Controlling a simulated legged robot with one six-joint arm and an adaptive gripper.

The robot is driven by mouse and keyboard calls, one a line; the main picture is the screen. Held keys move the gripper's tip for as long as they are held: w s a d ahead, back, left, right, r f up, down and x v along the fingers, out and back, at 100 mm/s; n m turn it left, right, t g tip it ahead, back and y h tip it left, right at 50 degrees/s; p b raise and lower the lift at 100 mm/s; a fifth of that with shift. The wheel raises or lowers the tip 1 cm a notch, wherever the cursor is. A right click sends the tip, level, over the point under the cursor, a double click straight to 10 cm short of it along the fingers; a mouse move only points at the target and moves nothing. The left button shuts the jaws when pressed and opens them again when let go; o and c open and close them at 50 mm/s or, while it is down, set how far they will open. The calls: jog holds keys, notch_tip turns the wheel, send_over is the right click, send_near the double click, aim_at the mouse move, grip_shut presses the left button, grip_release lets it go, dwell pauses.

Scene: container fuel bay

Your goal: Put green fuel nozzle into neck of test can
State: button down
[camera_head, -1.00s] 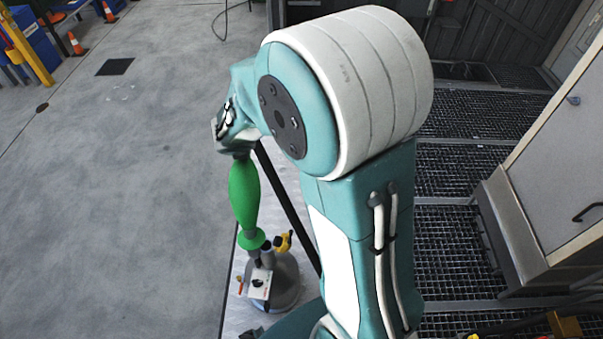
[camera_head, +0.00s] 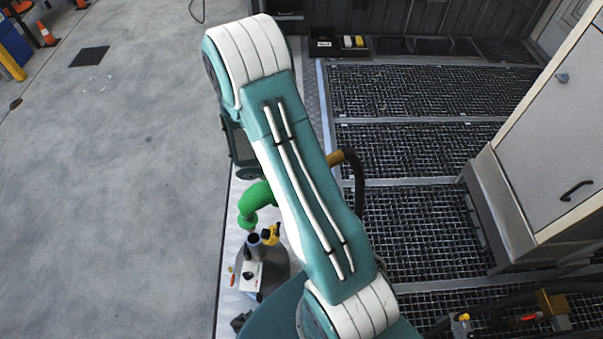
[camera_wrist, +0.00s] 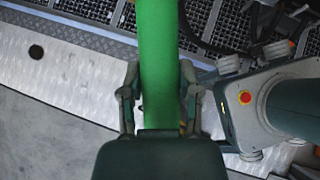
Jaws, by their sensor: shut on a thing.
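In the wrist view, my gripper (camera_wrist: 158,97) is shut on the green fuel nozzle (camera_wrist: 158,50), with one finger on each side. In the head view, the nozzle (camera_head: 257,200) shows as a bent green piece beside my arm, its green collar end just above the test can (camera_head: 275,265). The can is grey and rounded with a white label. Its neck (camera_head: 253,240) stands up just below the collar, next to a yellow part (camera_head: 270,235). I cannot tell whether the nozzle's spout is in the neck. My arm hides the gripper fingers in the head view.
The can stands on a light metal strip (camera_head: 236,235) beside grey floor. Grating (camera_head: 415,225) lies to the right, with a grey cabinet (camera_head: 545,145) beyond. A dark hose (camera_head: 359,185) with a brown fitting (camera_head: 338,158) shows right of my arm. The floor at left is open.

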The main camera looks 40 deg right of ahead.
jog(key=shift+a+f, duration=0.15)
jog(key=shift+f, duration=0.55)
jog(key=shift+a+f, duration=0.15)
jog(key=shift+f, duration=0.55)
jog(key=shift+d+f, duration=0.2)
jog(key=shift+f, duration=0.75)
jog(key=shift+a+f, duration=0.1)
jog(key=shift+f, duration=0.6)
jog(key=shift+f, duration=1.35)
jog(key=shift+f, duration=2.35)
